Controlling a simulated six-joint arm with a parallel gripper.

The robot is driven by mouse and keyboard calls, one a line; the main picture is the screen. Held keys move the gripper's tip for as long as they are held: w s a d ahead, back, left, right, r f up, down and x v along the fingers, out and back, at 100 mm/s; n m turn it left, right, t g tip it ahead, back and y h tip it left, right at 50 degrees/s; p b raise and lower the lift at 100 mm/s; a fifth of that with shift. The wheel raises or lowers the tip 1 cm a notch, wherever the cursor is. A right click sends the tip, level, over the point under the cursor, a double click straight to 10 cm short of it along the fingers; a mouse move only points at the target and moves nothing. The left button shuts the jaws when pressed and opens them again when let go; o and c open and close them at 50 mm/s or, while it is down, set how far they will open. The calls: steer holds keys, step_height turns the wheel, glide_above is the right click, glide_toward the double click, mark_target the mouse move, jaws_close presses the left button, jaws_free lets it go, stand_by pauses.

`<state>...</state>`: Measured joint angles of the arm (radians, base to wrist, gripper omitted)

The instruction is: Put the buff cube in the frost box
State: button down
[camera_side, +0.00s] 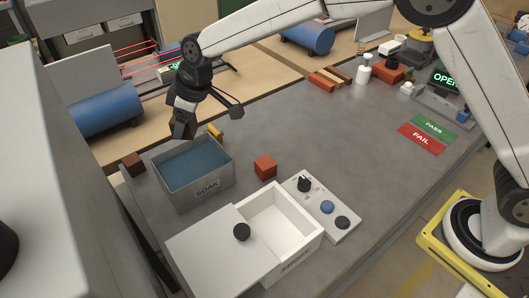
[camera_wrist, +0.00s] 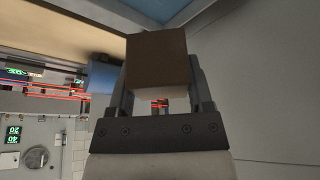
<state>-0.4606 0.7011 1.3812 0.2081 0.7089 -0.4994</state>
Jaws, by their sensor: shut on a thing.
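My gripper (camera_side: 182,130) is above the back left part of the grey SOAK box, pointing down. In the wrist view it is shut on a cube (camera_wrist: 158,62) that looks plain brown in the shade. No other cube in view looks buff, but I cannot be sure that this is the buff cube. In the side view the held cube is hard to make out against the dark fingers. The white frost box (camera_side: 310,238) stands at the front. Its white lid (camera_side: 205,255) with a black knob is slid to the left, leaving the right part open, with an empty-looking inside.
The SOAK box (camera_side: 208,193) holds blue liquid. A dark brown cube (camera_side: 133,164) is left of it, a yellow piece (camera_side: 215,131) behind, a red-orange cube (camera_side: 265,167) to its right. A knob panel (camera_side: 325,207) adjoins the frost box. The bench middle is clear.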

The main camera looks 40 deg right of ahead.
steer(key=s+d+n+g+y, duration=0.1)
steer(key=s+d+n+g, duration=0.2)
steer(key=s, duration=0.9)
steer(key=s+d+n, duration=0.2)
steer(key=s+n, duration=0.4)
steer(key=s, duration=0.6)
step_height(320, 180, down, 9)
steer(key=shift+r, duration=0.2)
steer(key=shift+w, duration=0.1)
glide_above(266, 242)
steer(key=d, duration=0.1)
steer(key=shift+w+d+f, duration=0.1)
steer(key=shift+d+f, duration=0.05)
steer(key=shift+f, duration=2.05)
steer(key=shift+f, duration=0.15)
steer(key=shift+f, duration=1.65)
steer(key=shift+f, duration=0.25)
